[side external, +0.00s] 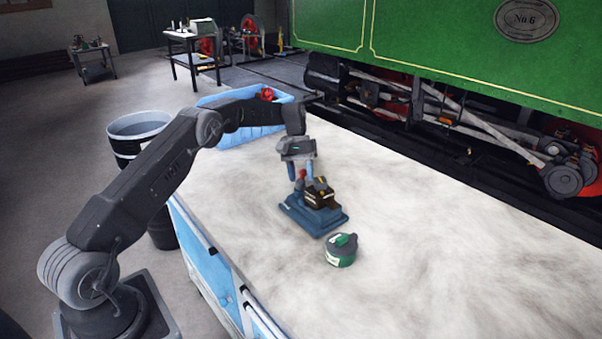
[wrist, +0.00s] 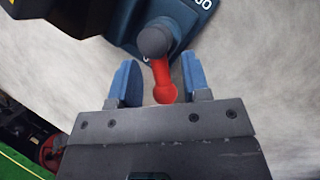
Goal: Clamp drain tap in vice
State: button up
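The vice (side external: 313,216) stands on the bench, with a blue base and a dark body. In the wrist view its blue part (wrist: 187,15) shows at the top. A red handle (wrist: 162,78) with a grey knob (wrist: 152,41) sits at its side; the red also shows in the side view (side external: 301,174). My gripper (side external: 300,176) is over this side of the vice. In the wrist view my gripper (wrist: 160,66) is open, its blue fingers on either side of the red handle with gaps. A small yellowish part (side external: 321,181) shows atop the vice; I cannot tell whether it is the drain tap.
A green and white round tin (side external: 341,250) stands on the bench in front of the vice. A blue crate (side external: 238,135) is at the back left, with a red item (side external: 267,93) at its far side. The bench (side external: 450,250) is clear to the right.

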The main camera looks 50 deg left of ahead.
aim_at(300, 174)
jog(key=shift+w+a+r, duration=0.1)
jog(key=shift+a+r, duration=0.15)
jog(key=shift+r, duration=0.2)
jog(key=r, duration=0.7)
jog(key=shift+w+a+r, duration=0.2)
jog(key=shift+a+r, duration=0.15)
jog(key=shift+r, duration=0.55)
